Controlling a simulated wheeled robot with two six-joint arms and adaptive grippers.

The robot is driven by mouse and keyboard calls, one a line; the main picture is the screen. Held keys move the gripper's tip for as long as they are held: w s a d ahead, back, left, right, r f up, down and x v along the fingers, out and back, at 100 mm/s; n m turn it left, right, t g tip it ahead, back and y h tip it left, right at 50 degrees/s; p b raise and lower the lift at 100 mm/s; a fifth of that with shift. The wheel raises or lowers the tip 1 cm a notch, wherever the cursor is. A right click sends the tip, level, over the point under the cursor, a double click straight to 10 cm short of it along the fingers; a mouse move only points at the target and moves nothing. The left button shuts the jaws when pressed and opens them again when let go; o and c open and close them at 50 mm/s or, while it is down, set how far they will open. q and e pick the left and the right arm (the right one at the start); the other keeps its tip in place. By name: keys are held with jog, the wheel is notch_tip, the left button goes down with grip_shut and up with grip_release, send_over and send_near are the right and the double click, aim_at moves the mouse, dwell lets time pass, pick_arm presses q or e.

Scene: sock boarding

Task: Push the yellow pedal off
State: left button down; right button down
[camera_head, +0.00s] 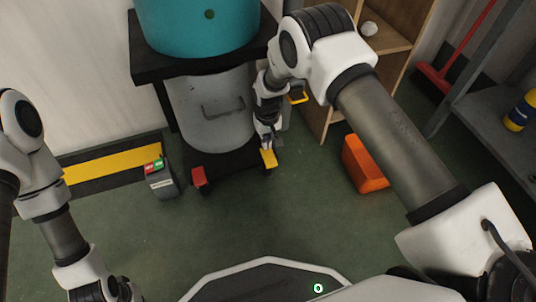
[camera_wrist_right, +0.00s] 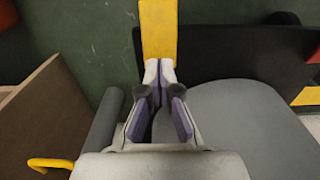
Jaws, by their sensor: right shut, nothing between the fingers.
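The yellow pedal (camera_head: 268,158) sticks out at the front right of the black base under the grey drum. My right gripper (camera_head: 270,142) points down at it, with its fingertips at the pedal's inner end. In the right wrist view, the yellow pedal (camera_wrist_right: 158,30) extends away beyond the closed, empty fingertips (camera_wrist_right: 159,72). They appear to overlap or touch its near edge; actual contact cannot be told. My left arm shows at the lower left, but its gripper is out of view.
A red pedal (camera_head: 198,178) sits at the base's left. A grey box (camera_head: 161,184) with red and green buttons stands left of it. An orange bin (camera_head: 362,166) and wooden shelf (camera_head: 395,40) are to the right. The green floor in front is clear.

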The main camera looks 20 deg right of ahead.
jog(key=shift+f+b, duration=0.65)
jog(key=shift+f, duration=0.75)
dwell(0.4)
notch_tip(320, 180, up, 7)
jog(key=p, duration=0.6)
jog(key=shift+r+p, duration=0.15)
jog(key=shift+p, duration=0.2)
